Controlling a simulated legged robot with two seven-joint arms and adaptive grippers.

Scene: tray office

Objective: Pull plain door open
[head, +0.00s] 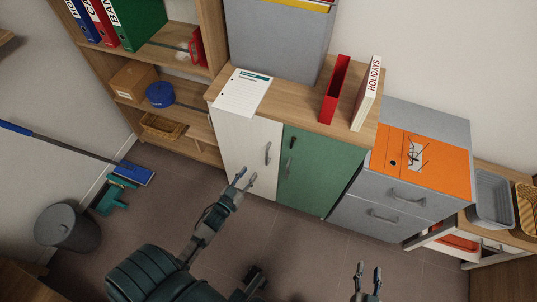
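The plain white door (243,150) is the left door of a low wooden cabinet and is closed. Its metal handle (268,153) is near its right edge. Beside it is a green door (315,172) with a dark handle. My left gripper (244,179) is in front of the cabinet, below the white door's handle in the picture and apart from it. Its fingers are spread and nothing is between them. My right gripper (368,273) is at the bottom edge, its fingers spread and empty, away from the cabinet.
On the cabinet top are a paper sheet (243,92), a red binder (335,90) and a white holidays binder (367,95). A grey drawer unit (385,216) stands to the right. A shelf (170,60), broom (130,173) and bin (68,229) are left. Floor in front is clear.

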